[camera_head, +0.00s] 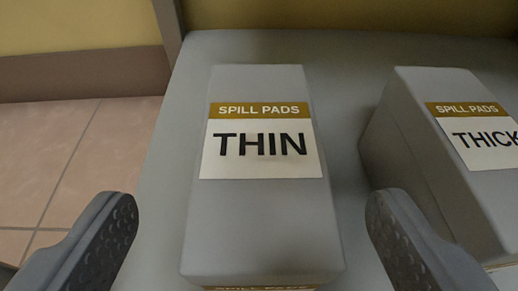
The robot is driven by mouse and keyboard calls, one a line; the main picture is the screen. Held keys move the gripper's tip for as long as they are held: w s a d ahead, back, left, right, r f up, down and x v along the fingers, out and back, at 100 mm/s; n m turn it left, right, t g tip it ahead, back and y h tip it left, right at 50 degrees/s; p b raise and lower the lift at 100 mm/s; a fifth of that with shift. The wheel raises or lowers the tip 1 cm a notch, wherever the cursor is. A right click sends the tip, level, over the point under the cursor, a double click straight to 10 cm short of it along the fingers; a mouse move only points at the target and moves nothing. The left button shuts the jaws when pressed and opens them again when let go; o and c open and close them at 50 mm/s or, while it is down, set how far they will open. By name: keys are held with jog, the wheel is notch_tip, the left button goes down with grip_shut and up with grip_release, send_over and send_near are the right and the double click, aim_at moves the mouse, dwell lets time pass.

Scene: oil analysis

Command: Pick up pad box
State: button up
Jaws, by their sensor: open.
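A grey pad box (262,215) labelled "SPILL PADS THIN" lies on a grey surface in the middle of the view. A second grey pad box (425,120) labelled "SPILL PADS THICK" sits to its right, partly cut off by the right edge. My gripper (252,225) is open and empty. Its left finger shows at the lower left and its right finger at the lower right, one on each side of the thin box in the picture. The right finger overlaps the lower left part of the thick box in the picture. Neither finger visibly touches a box.
The grey surface (345,60) bearing the boxes has its left edge beside a pink tiled floor (80,160). A yellow wall (350,15) stands behind. A strip of bare surface separates the two boxes, and another lies left of the thin box.

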aim_at(264, 192)
jog(key=b+x, duration=0.1)
jog(key=x, duration=0.1)
jog(key=b+x, duration=0.1)
jog(key=x, duration=0.2)
jog(key=shift+s+d+f+b, duration=0.1)
jog(key=shift+d+b, duration=0.1)
jog(key=shift+b, duration=0.2)
jog(key=shift+w, duration=0.25)
jog(key=c, duration=1.1)
